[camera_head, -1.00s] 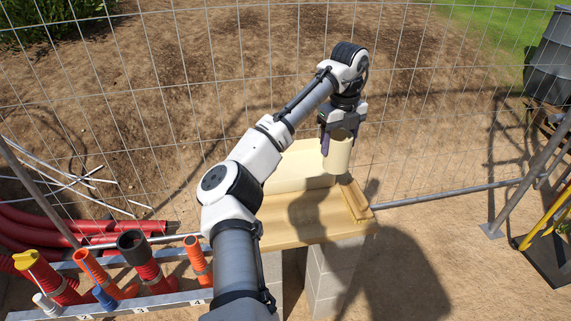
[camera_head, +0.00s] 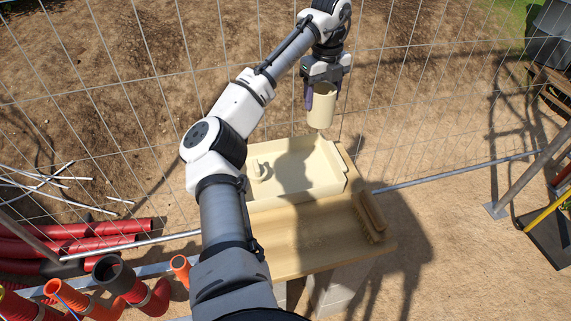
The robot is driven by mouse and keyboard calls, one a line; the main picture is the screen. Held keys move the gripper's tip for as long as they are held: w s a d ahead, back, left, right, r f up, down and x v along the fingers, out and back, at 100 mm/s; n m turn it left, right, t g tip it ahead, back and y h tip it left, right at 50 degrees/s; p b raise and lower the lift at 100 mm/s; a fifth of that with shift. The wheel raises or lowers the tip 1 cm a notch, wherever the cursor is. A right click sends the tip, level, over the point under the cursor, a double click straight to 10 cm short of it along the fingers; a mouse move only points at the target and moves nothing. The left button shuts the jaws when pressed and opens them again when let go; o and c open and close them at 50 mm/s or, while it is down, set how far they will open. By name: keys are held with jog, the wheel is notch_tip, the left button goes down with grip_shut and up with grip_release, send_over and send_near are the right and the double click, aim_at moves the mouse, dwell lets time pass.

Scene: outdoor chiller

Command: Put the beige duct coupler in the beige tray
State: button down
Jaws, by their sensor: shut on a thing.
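The beige duct coupler (camera_head: 321,108) is a short pale cylinder, held roughly upright. My gripper (camera_head: 320,88) is shut on its upper part, and the fingers hide some of it. The beige tray (camera_head: 335,187) is a shallow rectangular box lying on the wooden bench. The coupler is in the air above the tray's far right part in the picture, apart from it. A small beige piece (camera_head: 261,169) is inside the tray at its left. My arm hides the tray's left end, and a shadow covers part of its floor.
The wooden bench (camera_head: 300,245) stands on grey blocks (camera_head: 345,285). A wooden brush (camera_head: 369,217) lies at its right edge. A wire fence (camera_head: 420,100) stands behind. Red pipes (camera_head: 75,241) and orange fittings (camera_head: 80,297) are at the lower left. The bench front is clear.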

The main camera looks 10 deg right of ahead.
notch_tip(320, 180, down, 20)
jog(key=p, duration=0.3)
jog(key=shift+r, duration=0.1)
jog(key=c, duration=0.6)
grip_release()
notch_tip(320, 180, up, 12)
jog(key=b, duration=0.3)
